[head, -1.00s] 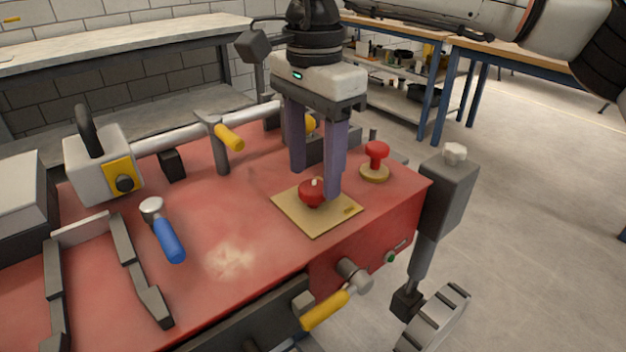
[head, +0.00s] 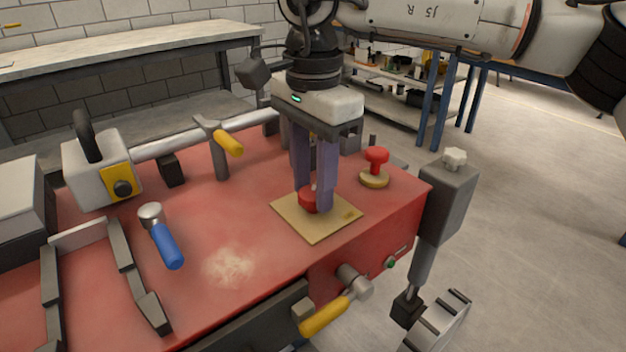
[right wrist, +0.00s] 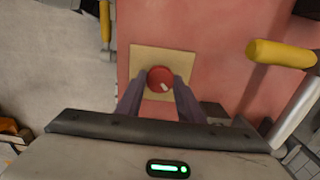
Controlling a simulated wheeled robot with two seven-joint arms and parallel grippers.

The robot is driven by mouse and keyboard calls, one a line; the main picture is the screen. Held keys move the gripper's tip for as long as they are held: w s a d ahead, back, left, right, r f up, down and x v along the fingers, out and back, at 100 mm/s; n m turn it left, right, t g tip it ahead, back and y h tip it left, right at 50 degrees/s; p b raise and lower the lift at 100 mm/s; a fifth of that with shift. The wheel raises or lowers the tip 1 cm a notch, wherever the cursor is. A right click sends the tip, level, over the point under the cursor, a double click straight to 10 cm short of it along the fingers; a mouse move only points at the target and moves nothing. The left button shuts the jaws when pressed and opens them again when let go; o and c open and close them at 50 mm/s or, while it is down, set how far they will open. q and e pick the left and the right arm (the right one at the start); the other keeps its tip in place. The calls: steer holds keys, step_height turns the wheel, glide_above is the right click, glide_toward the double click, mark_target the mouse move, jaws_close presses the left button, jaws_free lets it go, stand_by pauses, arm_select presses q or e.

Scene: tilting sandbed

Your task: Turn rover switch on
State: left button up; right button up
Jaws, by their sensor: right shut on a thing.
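The rover switch is a round red knob (head: 306,201) with a pale mark on top. It sits on a tan square plate (head: 290,212) on the rover's red top (head: 200,290). My right gripper (head: 313,206) points down over the plate and is shut on the knob, one finger on each side. In the right wrist view the knob (right wrist: 160,78) lies between the fingertips, and its pale mark points to the lower right. The fingers hide part of the knob in the head view. My left gripper is not in view.
A red mushroom button (head: 376,160) stands behind and right of the plate. A yellow-handled lever (head: 228,143) and a blue-handled tool (head: 167,245) are on the left. A grey post (head: 447,205) with a wheel is at the right corner.

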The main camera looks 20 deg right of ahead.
steer(key=m, duration=0.3)
steer(key=shift+m+p, duration=0.4)
steer(key=m, duration=0.2)
steer(key=shift+m, duration=0.4)
steer(key=m, duration=0.2)
steer(key=shift+m+p, duration=0.3)
steer(key=shift+m, duration=0.1)
steer(key=m, duration=0.4)
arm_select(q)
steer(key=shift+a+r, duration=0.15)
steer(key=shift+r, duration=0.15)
arm_select(e)
steer(key=shift+m, duration=2.1)
